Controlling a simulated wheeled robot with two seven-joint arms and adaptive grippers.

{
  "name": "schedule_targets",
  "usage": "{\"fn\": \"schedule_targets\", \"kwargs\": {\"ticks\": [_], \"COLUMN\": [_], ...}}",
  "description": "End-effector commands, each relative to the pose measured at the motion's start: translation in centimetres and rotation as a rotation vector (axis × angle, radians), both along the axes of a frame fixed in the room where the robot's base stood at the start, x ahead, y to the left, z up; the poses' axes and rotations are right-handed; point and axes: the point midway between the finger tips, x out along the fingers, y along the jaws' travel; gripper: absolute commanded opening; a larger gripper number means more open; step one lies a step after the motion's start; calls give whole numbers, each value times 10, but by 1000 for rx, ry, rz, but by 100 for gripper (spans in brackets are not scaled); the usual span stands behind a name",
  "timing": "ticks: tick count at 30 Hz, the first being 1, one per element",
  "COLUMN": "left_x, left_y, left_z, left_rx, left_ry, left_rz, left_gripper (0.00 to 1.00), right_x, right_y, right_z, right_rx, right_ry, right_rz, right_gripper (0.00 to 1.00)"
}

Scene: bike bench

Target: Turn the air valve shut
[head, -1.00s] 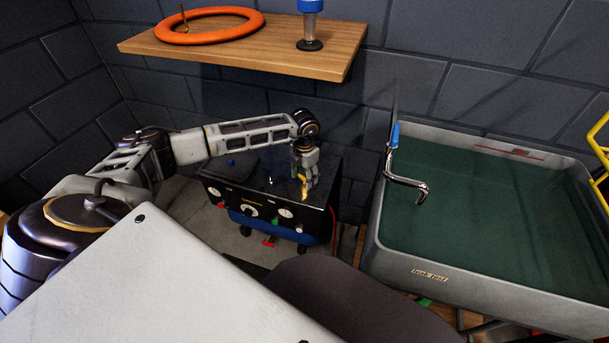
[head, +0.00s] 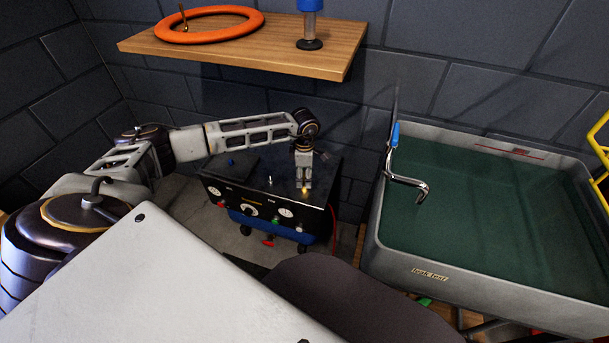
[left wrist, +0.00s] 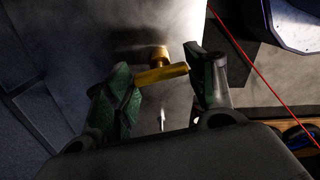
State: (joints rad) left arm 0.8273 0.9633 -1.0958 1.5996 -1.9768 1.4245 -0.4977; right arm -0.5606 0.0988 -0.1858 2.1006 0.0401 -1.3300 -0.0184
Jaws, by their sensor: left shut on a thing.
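The air valve (head: 304,190) has a small yellow handle on the top of a black box (head: 238,190) with dials on its front. In the left wrist view the yellow valve handle (left wrist: 161,75) lies crosswise between the two green-padded fingers, with a short brass stem behind it. My left gripper (head: 303,181) points down over the valve and is shut on its handle. In the left wrist view the left gripper (left wrist: 157,80) has one finger at each end of the bar. My right gripper is not in view.
A grey basin (head: 430,262) with dark green contents stands at the right, with a blue-ended metal tool (head: 406,181) at its left rim. A wooden shelf (head: 260,55) holds an orange ring (head: 245,22) above the box. A red cable (left wrist: 250,68) runs beside the box.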

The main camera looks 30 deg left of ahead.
Motion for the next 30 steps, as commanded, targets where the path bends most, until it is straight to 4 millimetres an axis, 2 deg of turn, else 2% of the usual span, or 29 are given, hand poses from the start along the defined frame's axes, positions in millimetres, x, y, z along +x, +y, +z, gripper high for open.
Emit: {"fn": "schedule_targets", "kwargs": {"ticks": [12,29,30], "left_x": [1,1,1], "left_y": [0,0,0], "left_z": [1,1,1], "left_rx": [-1,-1,-1], "left_ry": [-3,-3,-4], "left_rz": [-226,-268,-268], "left_gripper": [31,31,56], "right_x": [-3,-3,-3], "right_y": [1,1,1], "right_z": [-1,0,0], "right_rx": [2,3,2], "right_ry": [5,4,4], "right_rz": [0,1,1], "right_gripper": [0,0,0]}}
